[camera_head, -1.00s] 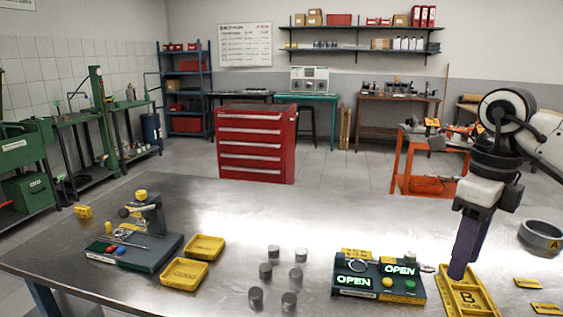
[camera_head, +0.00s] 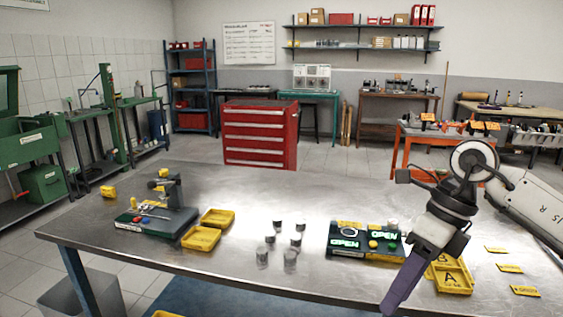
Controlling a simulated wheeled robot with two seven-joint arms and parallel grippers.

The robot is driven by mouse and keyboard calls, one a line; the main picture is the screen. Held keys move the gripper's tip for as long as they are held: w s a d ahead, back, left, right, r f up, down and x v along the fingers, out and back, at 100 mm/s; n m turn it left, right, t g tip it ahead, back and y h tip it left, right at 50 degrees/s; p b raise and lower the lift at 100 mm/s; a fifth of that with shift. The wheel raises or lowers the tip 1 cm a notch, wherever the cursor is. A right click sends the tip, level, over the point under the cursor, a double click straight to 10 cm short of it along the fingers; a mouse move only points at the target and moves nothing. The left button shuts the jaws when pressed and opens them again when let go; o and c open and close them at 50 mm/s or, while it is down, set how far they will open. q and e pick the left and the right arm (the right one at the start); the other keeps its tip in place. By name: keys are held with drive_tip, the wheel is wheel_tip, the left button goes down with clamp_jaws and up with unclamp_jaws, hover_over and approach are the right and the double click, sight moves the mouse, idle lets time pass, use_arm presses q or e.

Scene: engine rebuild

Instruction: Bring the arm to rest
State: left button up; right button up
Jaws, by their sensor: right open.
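My right arm comes in from the right edge of the head view. My right gripper (camera_head: 398,292) is open, with its purple fingers pointing down and left in front of the table. No object shows between the fingers. The fingers overlap the table's front edge in the picture, and the wrist partly hides a yellow tray (camera_head: 456,282). My left gripper is not in view.
The steel table (camera_head: 330,200) holds a dark fixture (camera_head: 150,222), two yellow trays (camera_head: 200,238), several grey cylinders (camera_head: 290,259) and a panel with lit OPEN signs (camera_head: 368,254). Yellow labels (camera_head: 509,268) lie at the right. A red cabinet (camera_head: 258,140) stands behind.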

drive_tip(key=s+a+m+t+y, duration=0.1)
drive_tip(key=s+a+m+y, duration=0.3)
drive_tip(key=a+y, duration=0.55)
drive_tip(key=s+a+m+t+y, duration=0.15)
drive_tip(key=a+m+y, duration=0.45)
drive_tip(key=a, duration=0.7)
drive_tip(key=w+d+f+m+t+h, duration=0.2)
drive_tip(key=d+f+m+t+h, duration=0.45)
drive_tip(key=f+m, duration=0.4)
drive_tip(key=w+d+f+m+t+h, duration=0.2)
drive_tip(key=d+f+m+t+h, duration=0.45)
drive_tip(key=m, duration=0.75)
drive_tip(key=s+d+f+m+g+h, duration=0.2)
drive_tip(key=s+d+f+m+g, duration=0.1)
drive_tip(key=s+f, duration=0.6)
drive_tip(key=s+d+f+m+g+h, duration=0.2)
drive_tip(key=s+f+m, duration=0.3)
drive_tip(key=s+f, duration=0.5)
drive_tip(key=shift+d+f+g, duration=0.65)
drive_tip(key=shift+d+f, duration=0.05)
drive_tip(key=shift+d, duration=0.05)
